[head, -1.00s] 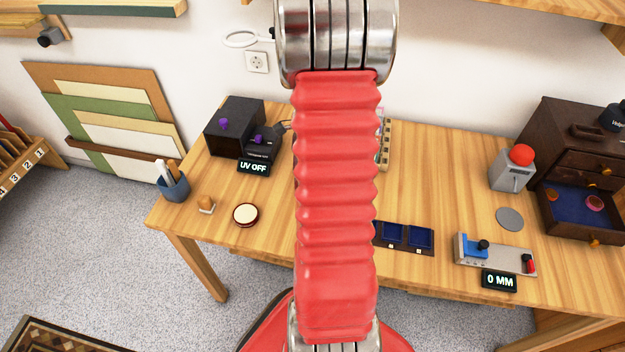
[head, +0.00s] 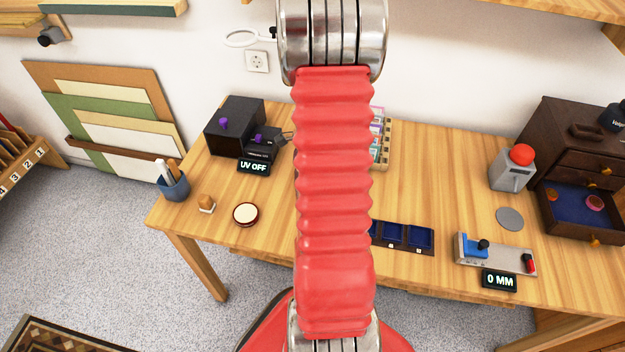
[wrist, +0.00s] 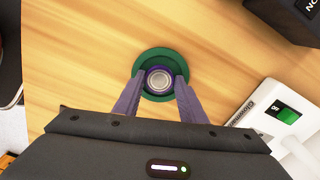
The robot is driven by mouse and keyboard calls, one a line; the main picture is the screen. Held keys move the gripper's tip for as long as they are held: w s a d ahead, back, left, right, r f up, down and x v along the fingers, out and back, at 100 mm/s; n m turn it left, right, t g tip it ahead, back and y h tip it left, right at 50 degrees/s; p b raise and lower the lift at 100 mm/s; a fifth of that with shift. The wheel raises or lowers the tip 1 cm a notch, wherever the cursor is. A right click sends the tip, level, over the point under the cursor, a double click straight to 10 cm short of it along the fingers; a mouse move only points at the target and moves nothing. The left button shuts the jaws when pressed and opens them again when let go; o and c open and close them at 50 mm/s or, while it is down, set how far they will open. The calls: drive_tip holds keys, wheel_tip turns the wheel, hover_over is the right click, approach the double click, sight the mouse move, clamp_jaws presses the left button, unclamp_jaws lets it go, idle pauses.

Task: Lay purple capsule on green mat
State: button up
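The purple capsule (wrist: 159,80) shows end-on in the wrist view, as a round piece with a purple rim and a silvery centre. It lies between the two fingertips of my gripper (wrist: 160,78), which appear to touch its sides. The round green mat (wrist: 158,53) is directly behind the capsule, on the wooden tabletop. Whether the capsule rests on it or hangs just above it cannot be told. In the head view my red arm sleeve hides the gripper, capsule and mat.
A white device with a green switch (wrist: 288,115) is close on the right in the wrist view. In the head view, the table bears a black UV box (head: 236,125), a round cream-topped piece (head: 246,214), blue-lined trays (head: 420,238) and a gauge (head: 495,255).

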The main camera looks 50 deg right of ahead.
drive_tip(key=shift+o, duration=0.9)
wheel_tip(320, 180, up, 12)
drive_tip(key=shift+r, duration=0.15)
idle(0.4)
